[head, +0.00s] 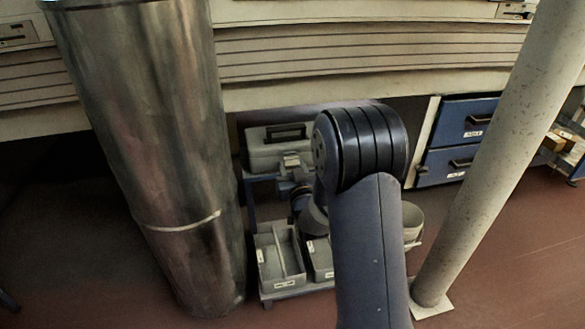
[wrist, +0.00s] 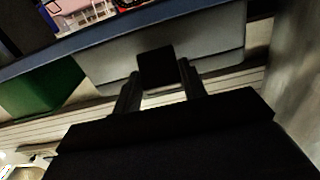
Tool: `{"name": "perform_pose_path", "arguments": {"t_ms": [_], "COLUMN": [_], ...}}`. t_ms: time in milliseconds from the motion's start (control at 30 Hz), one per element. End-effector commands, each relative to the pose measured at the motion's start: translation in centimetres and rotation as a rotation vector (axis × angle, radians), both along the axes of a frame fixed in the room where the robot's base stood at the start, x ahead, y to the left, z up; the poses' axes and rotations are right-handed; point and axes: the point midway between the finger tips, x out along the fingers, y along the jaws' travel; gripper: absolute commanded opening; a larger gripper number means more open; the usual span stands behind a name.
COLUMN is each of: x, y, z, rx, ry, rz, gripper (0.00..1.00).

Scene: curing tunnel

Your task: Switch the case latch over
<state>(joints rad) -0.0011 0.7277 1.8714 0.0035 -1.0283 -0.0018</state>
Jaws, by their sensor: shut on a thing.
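The grey case (head: 262,155) with a dark handle on top stands on a blue-framed rack, behind my arm in the head view. Its pale face (wrist: 220,45) fills the upper middle of the wrist view. The case latch (wrist: 156,66) shows there as a dark block standing out from that face. My gripper (wrist: 160,80) has a finger on each side of the latch and is shut on it. In the head view my gripper (head: 292,163) is at the front of the case, and the latch is hidden behind it. I cannot tell which way the latch is set.
A thick metal column (head: 150,150) stands close on the left and a pale slanted pole (head: 490,160) on the right. Grey trays (head: 282,283) sit low on the rack. Blue drawers (head: 455,140) stand behind. A green box (wrist: 45,88) is beside the case in the wrist view.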

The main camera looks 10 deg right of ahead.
Motion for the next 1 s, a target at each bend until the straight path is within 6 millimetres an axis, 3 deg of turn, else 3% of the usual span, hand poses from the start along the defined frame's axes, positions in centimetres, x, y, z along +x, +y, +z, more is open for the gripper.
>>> {"name": "perform_pose_path", "arguments": {"t_ms": [533,1000], "x": [0.5,0.8], "y": [0.0,0.0], "z": [1.8,1.4], "rx": [0.001,0.001], "ry": [0.259,0.381], "rz": [0.0,0.0], "gripper": [0.17,0.17]}}
